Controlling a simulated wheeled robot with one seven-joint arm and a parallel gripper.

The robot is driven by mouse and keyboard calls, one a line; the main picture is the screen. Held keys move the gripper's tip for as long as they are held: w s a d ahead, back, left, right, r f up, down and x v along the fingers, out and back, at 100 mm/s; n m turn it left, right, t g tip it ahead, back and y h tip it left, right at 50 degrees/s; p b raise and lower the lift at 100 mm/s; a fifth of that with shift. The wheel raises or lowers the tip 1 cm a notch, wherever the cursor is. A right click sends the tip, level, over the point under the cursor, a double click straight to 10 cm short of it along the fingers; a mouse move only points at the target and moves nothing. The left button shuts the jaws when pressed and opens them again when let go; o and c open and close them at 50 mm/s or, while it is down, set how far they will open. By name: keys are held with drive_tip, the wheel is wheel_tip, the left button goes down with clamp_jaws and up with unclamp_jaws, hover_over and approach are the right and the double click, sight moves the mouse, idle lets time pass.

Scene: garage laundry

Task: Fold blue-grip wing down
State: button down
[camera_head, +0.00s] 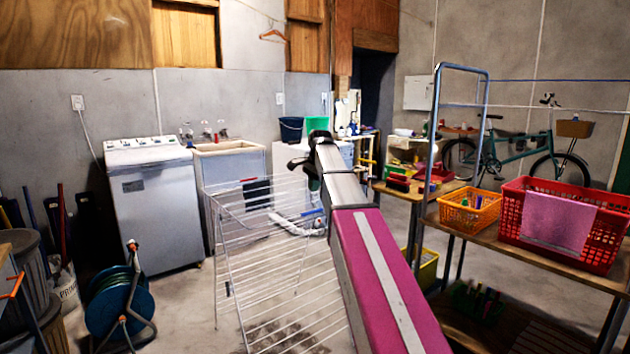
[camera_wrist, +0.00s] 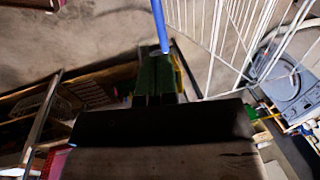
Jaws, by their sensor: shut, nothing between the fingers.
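The white wire drying rack (camera_head: 270,265) stands on the floor in front of me, partly hidden by my arm in the head view. Its white wires (camera_wrist: 225,40) also show at the upper right of the wrist view. A blue bar (camera_wrist: 159,22), likely the wing's blue grip, comes down from the top edge of the wrist view to the fingertips. I cannot make out this grip in the head view, nor the wing's exact angle. My gripper (camera_wrist: 165,58) is shut and empty, its tips close to the bar's lower end; contact is unclear. In the head view, my gripper (camera_head: 303,165) is dark, above the rack's far side.
A wooden bench (camera_head: 510,240) with a red basket (camera_head: 515,215) and an orange basket (camera_head: 465,222) stands right. A washing machine (camera_head: 155,215) and sink (camera_head: 232,165) line the back wall. A hose reel (camera_head: 115,300) stands at front left. Floor between reel and rack is clear.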

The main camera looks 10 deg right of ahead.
sight(312, 212)
drive_tip(key=f, duration=0.3)
drive_tip(key=w+f, duration=0.1)
drive_tip(key=f, duration=0.4)
drive_tip(key=shift+w+a+f, duration=0.3)
drive_tip(key=shift+a, duration=0.1)
